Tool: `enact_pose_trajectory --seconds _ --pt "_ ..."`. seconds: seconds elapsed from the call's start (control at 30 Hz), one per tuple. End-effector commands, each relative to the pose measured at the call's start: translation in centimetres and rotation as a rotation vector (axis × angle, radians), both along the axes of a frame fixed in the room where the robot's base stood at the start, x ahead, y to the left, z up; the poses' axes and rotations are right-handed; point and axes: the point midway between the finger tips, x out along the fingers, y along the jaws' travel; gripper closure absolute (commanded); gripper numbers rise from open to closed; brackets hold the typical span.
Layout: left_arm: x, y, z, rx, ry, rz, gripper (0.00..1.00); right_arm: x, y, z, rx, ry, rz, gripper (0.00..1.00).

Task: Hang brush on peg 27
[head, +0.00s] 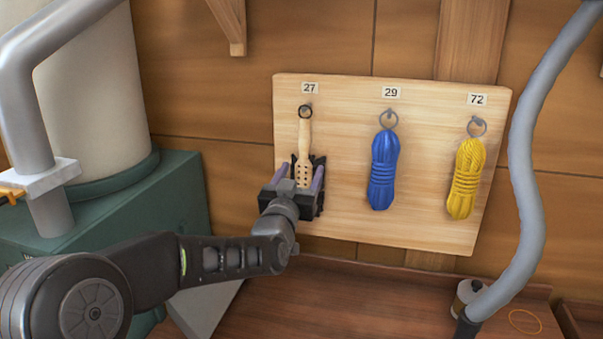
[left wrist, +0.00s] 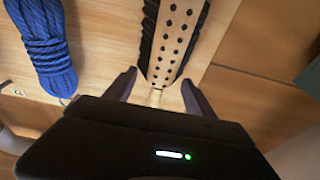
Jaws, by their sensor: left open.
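The brush (head: 304,140) has a pale wooden handle, a head with dark holes and black bristles. It hangs upright, handle up, against the wooden board (head: 345,170) below label 27 (head: 310,88). The dark ring at its handle top appears to be on peg 27 (head: 305,110). My left gripper (head: 302,178) is open, with its fingers on either side of the brush's lower part. In the left wrist view the brush head (left wrist: 178,40) lies between and beyond the open fingers, apparently untouched by them. My right gripper is not in view.
A blue rope coil (head: 383,170) hangs under 29 and a yellow one (head: 465,178) under 72. A grey hose (head: 525,170) runs down at the right. A green machine (head: 150,200) with a pale cylinder stands left. A brown surface (head: 400,300) lies below the board.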

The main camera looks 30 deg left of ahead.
Motion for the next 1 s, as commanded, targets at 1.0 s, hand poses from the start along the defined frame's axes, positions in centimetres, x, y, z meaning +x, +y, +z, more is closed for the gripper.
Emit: enact_pose_trajectory --seconds 1.0 --pt "-6.7 -2.1 -1.3 0.000 -0.001 0.000 0.37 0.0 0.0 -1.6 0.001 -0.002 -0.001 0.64"
